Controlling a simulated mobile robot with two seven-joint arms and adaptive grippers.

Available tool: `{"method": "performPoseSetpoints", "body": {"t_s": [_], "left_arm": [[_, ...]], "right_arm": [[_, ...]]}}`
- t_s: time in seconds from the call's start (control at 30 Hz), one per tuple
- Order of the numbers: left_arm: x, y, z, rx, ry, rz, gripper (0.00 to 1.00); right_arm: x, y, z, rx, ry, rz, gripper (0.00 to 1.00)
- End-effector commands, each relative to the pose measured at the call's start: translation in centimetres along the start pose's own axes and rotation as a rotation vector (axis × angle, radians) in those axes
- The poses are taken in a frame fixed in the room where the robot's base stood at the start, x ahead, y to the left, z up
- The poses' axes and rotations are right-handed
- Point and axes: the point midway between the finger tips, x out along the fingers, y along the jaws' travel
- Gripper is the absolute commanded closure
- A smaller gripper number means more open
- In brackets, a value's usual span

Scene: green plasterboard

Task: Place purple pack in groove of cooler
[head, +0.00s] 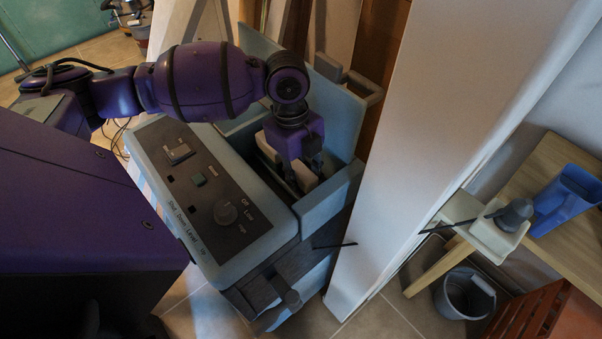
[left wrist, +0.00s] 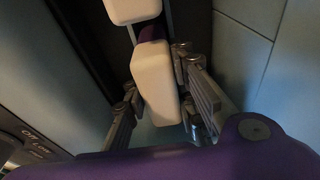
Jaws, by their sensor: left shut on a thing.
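The cooler (head: 220,258) is a pale blue box with a dark control panel and knob. Its lid (head: 335,115) stands open. My left gripper (head: 304,172) reaches down into its opening. In the left wrist view, the left gripper (left wrist: 158,100) has its fingers on both sides of a cream-topped block with a purple end, which looks like the purple pack (left wrist: 152,33). A second cream-topped block (left wrist: 132,9) sits just beyond it, and a cream piece also shows beside the gripper in the head view (head: 267,147). The groove is hidden. My right gripper is not in view.
A white upright panel (head: 440,120) stands close to the cooler's right side. Farther right are a wooden table (head: 535,175) with a blue jug (head: 567,200), and a grey bucket (head: 465,294) on the tiled floor. Cooler walls closely surround the gripper.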

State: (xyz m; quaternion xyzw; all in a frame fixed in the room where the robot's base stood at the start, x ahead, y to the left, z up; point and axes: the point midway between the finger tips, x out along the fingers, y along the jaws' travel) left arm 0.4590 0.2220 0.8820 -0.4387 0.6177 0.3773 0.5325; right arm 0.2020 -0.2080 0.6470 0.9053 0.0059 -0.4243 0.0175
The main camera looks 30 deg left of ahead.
Motion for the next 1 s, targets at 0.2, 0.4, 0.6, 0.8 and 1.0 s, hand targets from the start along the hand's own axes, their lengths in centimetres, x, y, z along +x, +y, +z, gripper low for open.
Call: {"method": "performPoseSetpoints", "body": {"t_s": [0.2, 0.4, 0.6, 0.8, 1.0], "left_arm": [[0.0, -0.1, 0.0, 0.000, 0.000, -0.002, 1.00], [0.1, 0.0, 0.1, 0.000, -0.001, -0.001, 0.57], [0.1, 0.0, 0.1, 0.000, -0.001, -0.001, 0.57], [-0.8, -0.1, 0.1, 0.000, -0.002, -0.003, 0.57], [-4.6, -0.2, 0.1, -0.001, -0.004, -0.006, 0.57]], "right_arm": [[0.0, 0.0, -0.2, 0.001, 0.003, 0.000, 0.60], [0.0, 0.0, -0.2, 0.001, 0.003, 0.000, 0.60], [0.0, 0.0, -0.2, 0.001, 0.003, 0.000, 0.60], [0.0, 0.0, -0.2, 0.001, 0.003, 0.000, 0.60], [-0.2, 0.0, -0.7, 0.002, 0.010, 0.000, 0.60]]}}
